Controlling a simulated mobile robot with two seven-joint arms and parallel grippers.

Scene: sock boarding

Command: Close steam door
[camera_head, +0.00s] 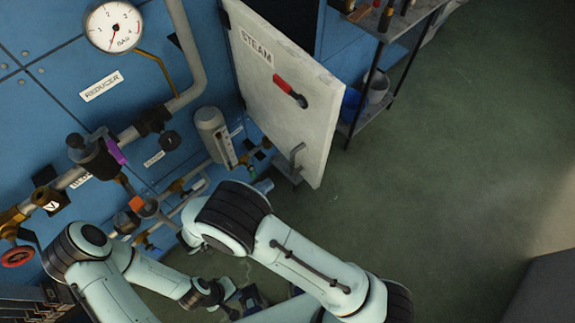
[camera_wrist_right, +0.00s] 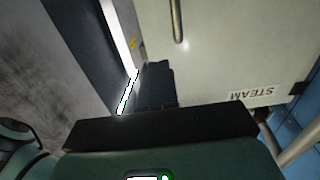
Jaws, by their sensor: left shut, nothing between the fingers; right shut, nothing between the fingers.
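The steam door (camera_head: 270,110) is a pale grey panel labelled STEAM with a red-and-black lever (camera_head: 290,90) and a metal pull handle (camera_head: 297,156). It stands open, out from the blue wall. In the right wrist view the door (camera_wrist_right: 225,55) appears upside down, with the handle (camera_wrist_right: 178,20) at the top. My right gripper (camera_head: 264,186) is low beside the door's bottom corner, partly hidden by my arm. Its shut fingers (camera_wrist_right: 156,82) show dark in front of the door; contact cannot be told. My left gripper (camera_head: 228,290) is shut and low, away from the door.
Pipes, a pressure gauge (camera_head: 114,27), valves and a red handwheel (camera_head: 17,256) line the blue wall at left. A dark shelf rack (camera_head: 385,35) with a blue bucket (camera_head: 350,104) stands behind the door. The green floor (camera_head: 440,170) at right is clear.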

